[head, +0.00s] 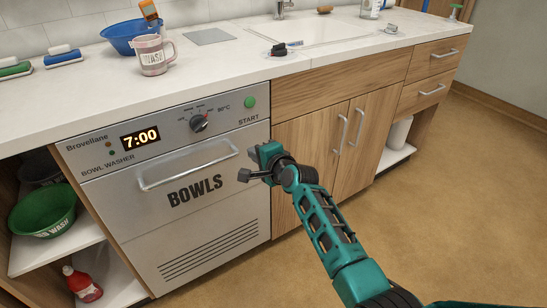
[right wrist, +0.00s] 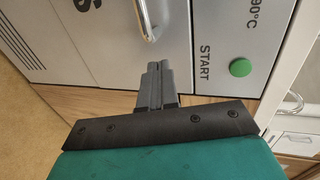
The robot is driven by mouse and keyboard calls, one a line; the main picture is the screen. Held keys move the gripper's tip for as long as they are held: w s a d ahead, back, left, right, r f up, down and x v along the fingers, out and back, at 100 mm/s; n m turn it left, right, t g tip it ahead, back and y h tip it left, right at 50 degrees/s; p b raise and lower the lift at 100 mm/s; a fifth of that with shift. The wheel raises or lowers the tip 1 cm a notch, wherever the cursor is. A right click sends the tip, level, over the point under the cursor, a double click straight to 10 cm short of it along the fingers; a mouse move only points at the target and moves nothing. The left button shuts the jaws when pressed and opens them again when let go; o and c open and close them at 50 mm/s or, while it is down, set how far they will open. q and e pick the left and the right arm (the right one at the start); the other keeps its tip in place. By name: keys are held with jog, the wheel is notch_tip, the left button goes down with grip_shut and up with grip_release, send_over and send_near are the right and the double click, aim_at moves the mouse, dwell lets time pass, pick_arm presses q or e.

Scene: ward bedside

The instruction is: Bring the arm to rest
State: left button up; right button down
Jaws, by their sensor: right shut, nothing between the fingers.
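My right arm, teal and black, reaches in from the lower right of the head view. Its gripper (head: 244,175) is in front of the bowl washer (head: 205,245), near the right end of the washer's handle (head: 188,166). In the right wrist view the gripper's fingers (right wrist: 154,68) are together with nothing between them. They point toward the washer front, beside the handle; I cannot tell whether they touch it. The green START button (head: 249,102) also shows in the wrist view (right wrist: 240,67). My left gripper is not in view.
The counter (head: 225,75) above holds a blue bowl (head: 133,36), a labelled jug (head: 152,54), brushes and a sink (head: 312,33). Wooden cupboards (head: 308,140) stand right of the washer. Open shelves at left hold a green bowl (head: 42,211) and a red bottle (head: 82,285). The floor (head: 440,200) at right is clear.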

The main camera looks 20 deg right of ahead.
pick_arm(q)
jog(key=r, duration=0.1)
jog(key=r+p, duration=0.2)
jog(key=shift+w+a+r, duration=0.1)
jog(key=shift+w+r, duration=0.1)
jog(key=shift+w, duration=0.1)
pick_arm(e)
jog(key=v, duration=0.7)
pick_arm(q)
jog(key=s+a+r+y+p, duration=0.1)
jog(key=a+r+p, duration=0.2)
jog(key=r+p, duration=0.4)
jog(key=p, duration=0.5)
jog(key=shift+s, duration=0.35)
pick_arm(e)
jog(key=s+d+n+g+h, duration=0.1)
jog(key=s+d+n, duration=0.1)
jog(key=s+n, duration=0.6)
jog(key=s+d+f+n+g+h, duration=0.1)
jog(key=s+n, duration=0.8)
jog(key=s, duration=1.1)
jog(key=shift+d+f+g+h, duration=0.25)
jog(key=shift+d+g+h, duration=0.05)
jog(key=shift+d+g, duration=0.25)
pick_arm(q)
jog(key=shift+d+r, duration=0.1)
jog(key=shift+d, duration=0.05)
